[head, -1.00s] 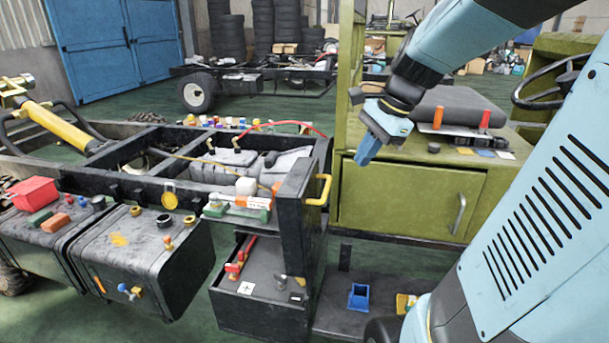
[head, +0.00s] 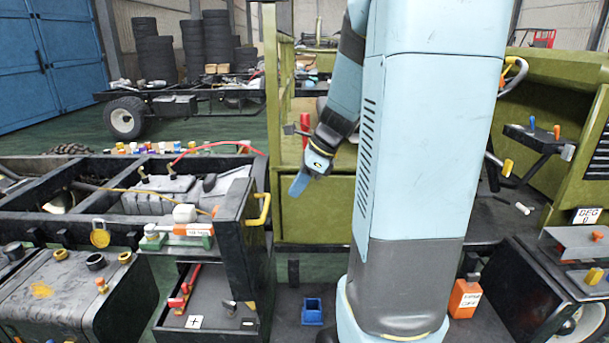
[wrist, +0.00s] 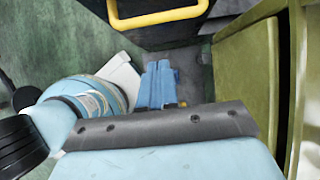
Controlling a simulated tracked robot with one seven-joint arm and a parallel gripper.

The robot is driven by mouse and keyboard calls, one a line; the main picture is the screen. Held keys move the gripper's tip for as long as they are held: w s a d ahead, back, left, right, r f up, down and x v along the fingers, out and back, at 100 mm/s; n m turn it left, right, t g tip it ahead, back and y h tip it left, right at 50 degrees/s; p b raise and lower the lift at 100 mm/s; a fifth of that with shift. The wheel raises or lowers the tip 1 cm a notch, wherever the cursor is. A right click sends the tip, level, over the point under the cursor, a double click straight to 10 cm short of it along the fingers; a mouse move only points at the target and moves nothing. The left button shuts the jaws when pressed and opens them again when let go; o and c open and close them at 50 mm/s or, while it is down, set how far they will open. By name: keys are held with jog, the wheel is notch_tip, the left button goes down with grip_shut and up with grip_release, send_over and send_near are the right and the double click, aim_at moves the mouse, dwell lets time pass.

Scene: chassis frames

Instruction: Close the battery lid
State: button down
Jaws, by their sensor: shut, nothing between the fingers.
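The battery lid (head: 231,222) is a black panel standing upright, open, at the right end of the battery box (head: 213,325). Its yellow handle (head: 264,208) is on the right side of the lid. The box top lies exposed, with red terminal parts, a white plus label and a metal clamp. My gripper (head: 299,184), with blue fingers, is shut and empty. In the head view it appears right of the handle and a little higher, apart from it. In the wrist view the shut fingers (wrist: 158,84) point toward the floor side, and the yellow handle (wrist: 160,17) crosses the top edge.
A green cabinet (head: 315,210) stands behind my gripper. A blue open holder (head: 312,312) sits on the low dark platform right of the battery box. A black tank (head: 65,305) is at the left. An orange bottle (head: 465,298) stands right of my body.

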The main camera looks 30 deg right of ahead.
jog(key=w+a+f, duration=0.2)
jog(key=a+f, duration=0.2)
jog(key=a, duration=0.1)
jog(key=shift+w, duration=0.35)
